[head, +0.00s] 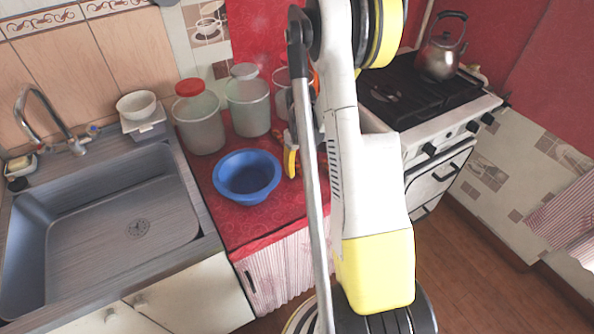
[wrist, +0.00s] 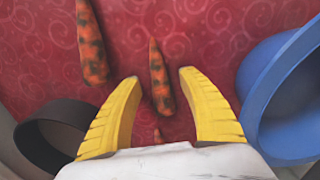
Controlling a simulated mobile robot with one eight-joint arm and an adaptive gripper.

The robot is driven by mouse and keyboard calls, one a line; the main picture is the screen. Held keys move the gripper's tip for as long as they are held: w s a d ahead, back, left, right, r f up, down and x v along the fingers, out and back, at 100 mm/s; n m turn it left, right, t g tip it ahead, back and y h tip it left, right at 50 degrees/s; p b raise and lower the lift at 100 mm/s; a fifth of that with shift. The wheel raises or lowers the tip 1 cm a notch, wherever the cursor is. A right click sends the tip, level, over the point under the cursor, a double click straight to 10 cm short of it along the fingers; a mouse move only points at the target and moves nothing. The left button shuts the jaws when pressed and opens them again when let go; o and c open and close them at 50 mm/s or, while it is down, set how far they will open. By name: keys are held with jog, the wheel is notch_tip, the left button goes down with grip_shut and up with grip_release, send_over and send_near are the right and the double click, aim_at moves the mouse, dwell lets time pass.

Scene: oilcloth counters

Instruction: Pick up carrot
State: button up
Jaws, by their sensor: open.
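In the wrist view, an orange carrot with dark patches (wrist: 158,78) lies on the red oilcloth, its near end between the fingers of my gripper (wrist: 158,85). The yellow fingers are open and stand apart on either side of it, with nothing held. A second similar carrot (wrist: 91,45) lies to the upper left, outside the fingers. A small orange bit (wrist: 158,136) shows close to the palm; I cannot tell what it belongs to.
The blue bowl (head: 247,175) stands close to my gripper, at the right in the wrist view (wrist: 285,95). A dark ring-shaped thing (wrist: 52,140) is at lower left there. Jars (head: 200,120) stand behind the bowl. The sink (head: 120,225) is left, the stove (head: 430,115) right.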

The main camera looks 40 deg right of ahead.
aim_at(300, 168)
jog(key=shift+f, duration=0.2)
grip_shut()
notch_tip(300, 168, up, 4)
jog(key=shift+r+p, duration=0.1)
jog(key=shift+p, duration=1.05)
jog(key=s+d+r+p, duration=0.3)
jog(key=s+d+r, duration=0.2)
jog(key=d, duration=0.5)
jog(key=shift+s+r+p, duration=0.35)
jog(key=shift+s+r, duration=0.05)
jog(key=shift+r, duration=0.5)
